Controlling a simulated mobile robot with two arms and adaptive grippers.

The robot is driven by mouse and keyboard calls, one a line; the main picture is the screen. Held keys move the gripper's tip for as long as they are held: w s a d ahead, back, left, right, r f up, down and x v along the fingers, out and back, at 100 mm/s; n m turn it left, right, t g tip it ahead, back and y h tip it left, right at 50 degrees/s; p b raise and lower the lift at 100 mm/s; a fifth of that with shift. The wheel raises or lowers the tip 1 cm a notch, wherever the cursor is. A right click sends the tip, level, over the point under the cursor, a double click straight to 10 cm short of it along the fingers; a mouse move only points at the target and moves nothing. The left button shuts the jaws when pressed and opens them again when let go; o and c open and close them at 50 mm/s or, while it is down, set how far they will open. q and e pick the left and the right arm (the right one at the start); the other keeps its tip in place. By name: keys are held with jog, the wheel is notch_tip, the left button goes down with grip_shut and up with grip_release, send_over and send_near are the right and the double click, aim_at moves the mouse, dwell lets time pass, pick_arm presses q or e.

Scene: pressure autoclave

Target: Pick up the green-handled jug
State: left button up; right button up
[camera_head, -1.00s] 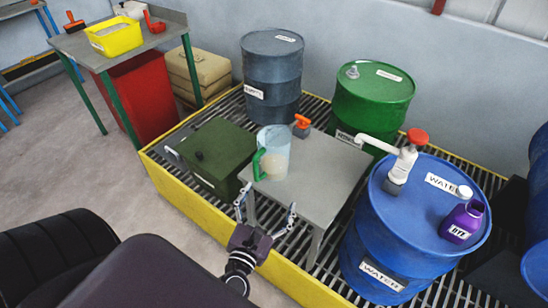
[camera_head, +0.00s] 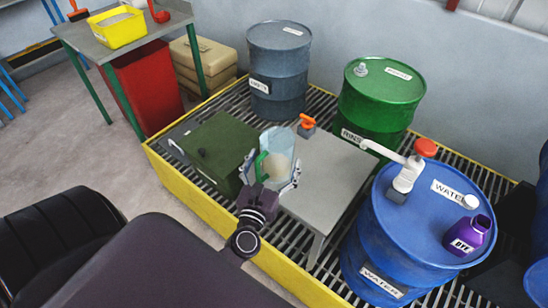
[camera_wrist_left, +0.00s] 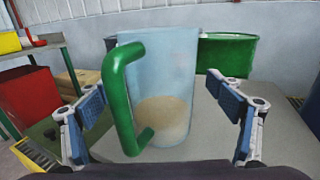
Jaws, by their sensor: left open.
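The clear jug (camera_head: 279,152) with a green handle (camera_head: 260,166) stands upright on the grey table, with a beige substance in its bottom. My left gripper (camera_head: 271,174) is open, with one finger to each side of the jug in the head view. In the left wrist view the jug (camera_wrist_left: 178,85) is straight ahead between the two spread fingers (camera_wrist_left: 160,125), its green handle (camera_wrist_left: 118,95) facing me and to the left. The fingers show gaps to the jug on both sides. My right gripper is in neither view.
An orange-topped grey item (camera_head: 307,125) stands behind the jug on the grey table (camera_head: 325,180). A dark green box (camera_head: 213,150) is close on the left. The blue water drum (camera_head: 375,240), with a pump and purple bottle (camera_head: 467,235), stands to the right.

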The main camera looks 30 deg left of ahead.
pick_arm(q)
jog(key=shift+x, duration=0.85)
jog(key=shift+c, duration=0.2)
jog(key=c, duration=1.3)
jog(key=shift+c, duration=0.7)
jog(key=shift+r, duration=0.1)
